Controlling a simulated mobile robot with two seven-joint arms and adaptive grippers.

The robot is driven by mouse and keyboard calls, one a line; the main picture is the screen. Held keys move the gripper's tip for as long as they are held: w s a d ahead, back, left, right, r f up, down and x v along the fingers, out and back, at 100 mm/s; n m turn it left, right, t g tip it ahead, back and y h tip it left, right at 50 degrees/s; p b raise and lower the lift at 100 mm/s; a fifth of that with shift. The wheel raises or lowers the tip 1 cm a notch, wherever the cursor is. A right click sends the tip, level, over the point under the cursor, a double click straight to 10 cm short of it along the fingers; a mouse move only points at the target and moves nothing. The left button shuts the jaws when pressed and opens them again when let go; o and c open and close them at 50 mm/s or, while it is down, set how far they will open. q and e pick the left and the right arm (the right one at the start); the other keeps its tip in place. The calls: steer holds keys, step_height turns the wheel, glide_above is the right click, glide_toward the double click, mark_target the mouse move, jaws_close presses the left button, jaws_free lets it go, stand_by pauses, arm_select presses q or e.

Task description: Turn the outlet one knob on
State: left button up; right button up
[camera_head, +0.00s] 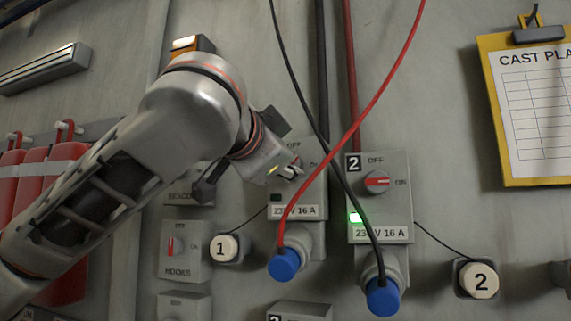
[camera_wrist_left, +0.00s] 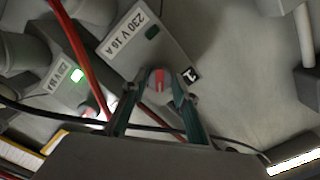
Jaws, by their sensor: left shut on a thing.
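Outlet one (camera_head: 312,232) is the grey box left of outlet two, with a "230 V 16 A" label and an unlit indicator; it also shows in the left wrist view (camera_wrist_left: 122,42). Its round knob with a red pointer (camera_wrist_left: 158,80) sits between the fingers of my left gripper (camera_wrist_left: 157,94), which is shut on it. In the head view my left gripper (camera_head: 291,170) covers most of this knob and the outlet's number. The pointer lines up roughly with the fingers. My right gripper is not in view.
Outlet two (camera_head: 397,213) stands close on the right, its knob (camera_head: 377,182) at ON and its lamp lit green. A red cable (camera_head: 350,129) and a black cable (camera_head: 312,115) cross in front of the outlets. A hooks switch (camera_head: 182,250) is lower left.

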arm_select(q)
steer(key=m+p, duration=0.1)
steer(key=m, duration=0.8)
steer(key=shift+p, duration=0.35)
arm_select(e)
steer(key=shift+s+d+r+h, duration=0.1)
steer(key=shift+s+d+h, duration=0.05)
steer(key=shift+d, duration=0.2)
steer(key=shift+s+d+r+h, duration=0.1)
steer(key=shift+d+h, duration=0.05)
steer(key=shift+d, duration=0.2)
arm_select(q)
steer(key=shift+m, duration=0.4)
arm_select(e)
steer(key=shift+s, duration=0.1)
arm_select(q)
steer(key=o, duration=1.1)
